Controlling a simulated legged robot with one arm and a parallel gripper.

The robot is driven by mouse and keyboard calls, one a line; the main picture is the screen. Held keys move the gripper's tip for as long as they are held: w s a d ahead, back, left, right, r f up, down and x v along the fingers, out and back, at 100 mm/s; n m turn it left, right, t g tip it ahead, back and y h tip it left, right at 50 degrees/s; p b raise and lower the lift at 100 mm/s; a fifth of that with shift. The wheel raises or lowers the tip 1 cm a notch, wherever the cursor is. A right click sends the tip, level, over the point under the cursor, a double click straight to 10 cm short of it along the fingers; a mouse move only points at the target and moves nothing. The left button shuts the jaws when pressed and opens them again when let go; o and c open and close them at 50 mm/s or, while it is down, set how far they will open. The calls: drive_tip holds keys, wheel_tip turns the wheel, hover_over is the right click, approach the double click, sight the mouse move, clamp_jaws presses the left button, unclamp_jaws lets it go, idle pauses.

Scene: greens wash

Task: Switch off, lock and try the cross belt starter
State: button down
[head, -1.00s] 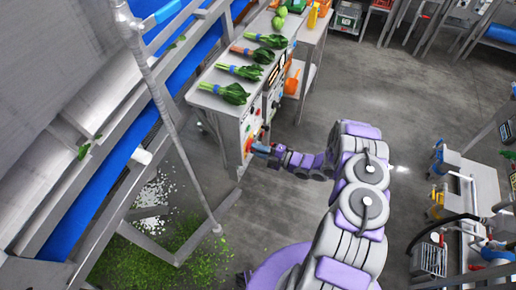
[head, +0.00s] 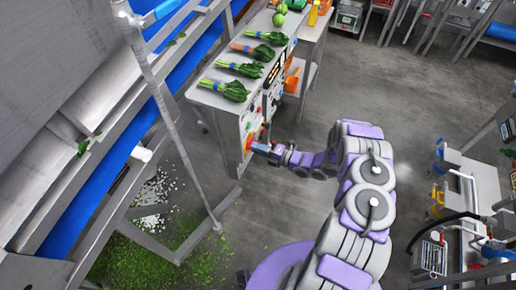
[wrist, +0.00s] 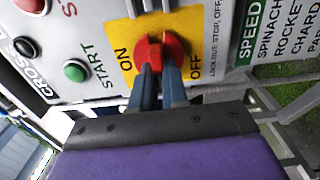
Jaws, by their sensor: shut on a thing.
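The cross belt starter is a grey panel on the end of a bench, with a red rotary handle (wrist: 158,52) on a yellow plate (wrist: 192,22) marked ON at left and OFF at right in the wrist view. My gripper (wrist: 158,75) is shut on the handle, a dark finger on each side. Which mark the handle points to is not clear. A green START button (wrist: 75,71), a black button (wrist: 24,46) and a red button (wrist: 32,5) sit to the left. In the head view my gripper (head: 260,148) reaches the panel's lower front. No lock is clearly seen.
Bunches of greens (head: 240,69) lie on the bench top above the panel. A blue conveyor belt (head: 108,188) and a grey post (head: 172,115) stand to the left. Greens litter (head: 165,250) covers the floor there. A side table (head: 470,190) stands at right; the middle floor is clear.

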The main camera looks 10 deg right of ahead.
drive_tip(key=shift+s+f, duration=0.1)
drive_tip(key=shift+f, duration=0.1)
drive_tip(key=c, duration=1.1)
unclamp_jaws()
drive_tip(key=shift+r, duration=0.1)
drive_tip(key=shift+c, duration=0.2)
drive_tip(key=p+v, duration=0.1)
drive_tip(key=v, duration=1.6)
drive_tip(key=shift+d, duration=0.2)
